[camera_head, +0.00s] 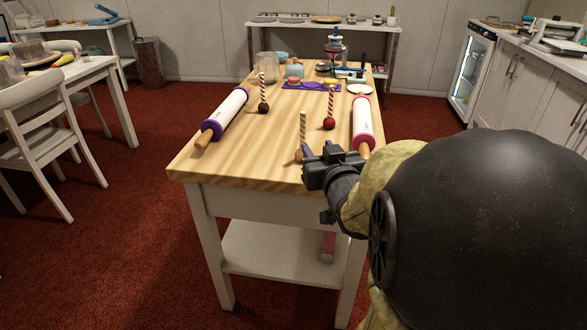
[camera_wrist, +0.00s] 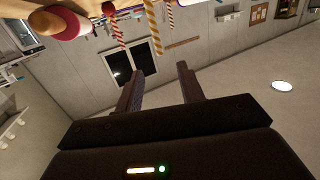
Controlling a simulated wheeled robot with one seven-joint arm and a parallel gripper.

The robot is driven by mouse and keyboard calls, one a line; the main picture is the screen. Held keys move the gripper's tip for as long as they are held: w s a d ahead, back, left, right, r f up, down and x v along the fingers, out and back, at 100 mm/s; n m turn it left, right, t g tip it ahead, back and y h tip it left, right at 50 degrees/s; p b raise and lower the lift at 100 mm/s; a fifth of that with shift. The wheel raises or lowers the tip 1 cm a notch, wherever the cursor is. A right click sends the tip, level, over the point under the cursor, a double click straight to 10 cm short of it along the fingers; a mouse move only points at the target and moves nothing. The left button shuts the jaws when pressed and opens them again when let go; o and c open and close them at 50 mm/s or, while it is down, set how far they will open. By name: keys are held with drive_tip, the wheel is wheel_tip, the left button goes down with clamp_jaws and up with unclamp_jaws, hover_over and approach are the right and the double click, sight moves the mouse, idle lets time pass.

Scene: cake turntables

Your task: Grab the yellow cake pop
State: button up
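The yellow cake pop (camera_head: 303,126) stands stick-up near the front edge of the wooden table in the head view. Its stick has yellow and white stripes, and its head is low beside my gripper, partly hidden. My gripper (camera_head: 320,151) is at the table's front edge, just right of the pop's head. In the wrist view the fingers of my gripper (camera_wrist: 160,70) are apart with nothing between them. The yellow-striped stick (camera_wrist: 153,28) shows beyond the fingertips there, and its head is out of frame.
A red cake pop (camera_head: 329,123) and a brown cake pop (camera_head: 263,106) stand farther back. A purple-ended rolling pin (camera_head: 226,112) lies left, and a pink-ended rolling pin (camera_head: 363,123) lies right, close to my gripper. Jars and a turntable crowd the table's far end.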

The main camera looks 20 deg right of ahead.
drive_tip(key=shift+s+d+f+t+b, duration=0.1)
drive_tip(key=shift+s+f+t+b, duration=0.1)
drive_tip(key=shift+t+b, duration=0.25)
drive_tip(key=shift+w, duration=0.1)
drive_tip(key=w+d+p, duration=0.1)
drive_tip(key=w+p, duration=0.5)
drive_tip(key=p, duration=0.6)
drive_tip(key=shift+w+d+r, duration=0.15)
drive_tip(key=shift+w+r, duration=0.05)
drive_tip(key=shift+w, duration=0.1)
drive_tip(key=p, duration=0.2)
drive_tip(key=shift+w+p, duration=0.25)
drive_tip(key=shift+p, duration=0.05)
